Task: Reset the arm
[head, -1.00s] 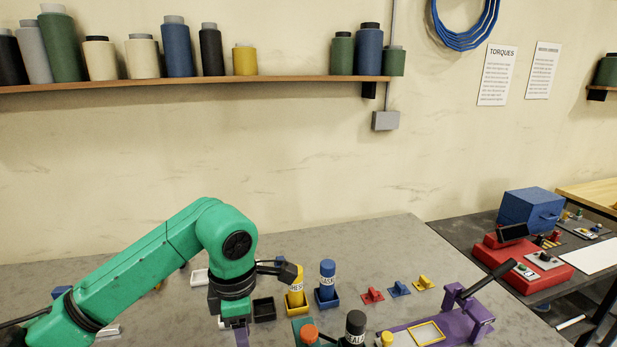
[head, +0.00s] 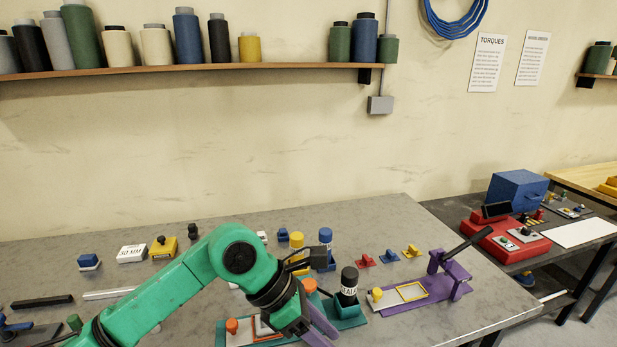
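My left arm is green and comes in from the lower left over the grey table (head: 430,215). My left gripper (head: 318,326) has purple fingers that point down toward the bottom edge, beside a teal tray holding a dark bottle (head: 349,285). The fingers overlap in this view, and their tips are partly cut off, so I cannot see whether they are open or holding anything. My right arm and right gripper are not in view.
A purple fixture with a dark lever (head: 468,244) stands right of the bottle. Yellow and blue bottles (head: 325,240) stand behind my wrist. Red, blue and yellow small parts (head: 388,257) sit near them. A red device (head: 505,243) is on the side table. The table's back right is clear.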

